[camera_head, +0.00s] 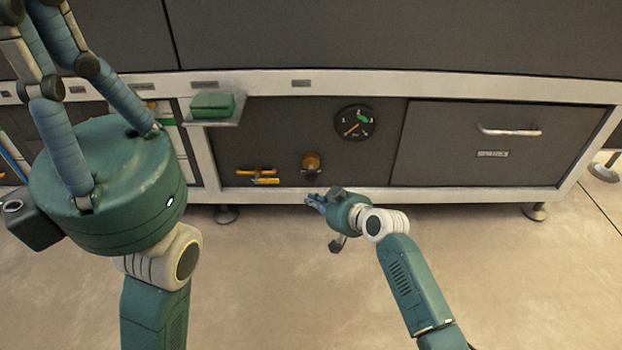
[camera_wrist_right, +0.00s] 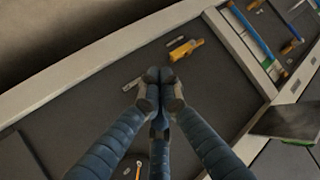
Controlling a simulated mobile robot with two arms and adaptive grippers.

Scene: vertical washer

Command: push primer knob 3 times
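The primer knob, which I take to be the round amber knob (camera_head: 312,162), is on the dark lower panel in the head view, below the gauge. My right gripper (camera_head: 314,203) is in front of the panel's bottom edge, just below the knob in the picture. In the right wrist view its fingertips (camera_wrist_right: 160,88) are together with nothing seen between them. They cover the middle of the panel, and I cannot make out the knob there. My left gripper (camera_head: 35,40) is large at the upper left, its fingers apart, the ends partly cut by the frame.
A round gauge (camera_head: 355,123) is above and right of the knob. Orange levers (camera_head: 257,175) are to its left and show yellow in the wrist view (camera_wrist_right: 187,50). A green block (camera_head: 212,104) sits on a small shelf. A drawer with a handle (camera_head: 509,131) is at right. The floor in front is clear.

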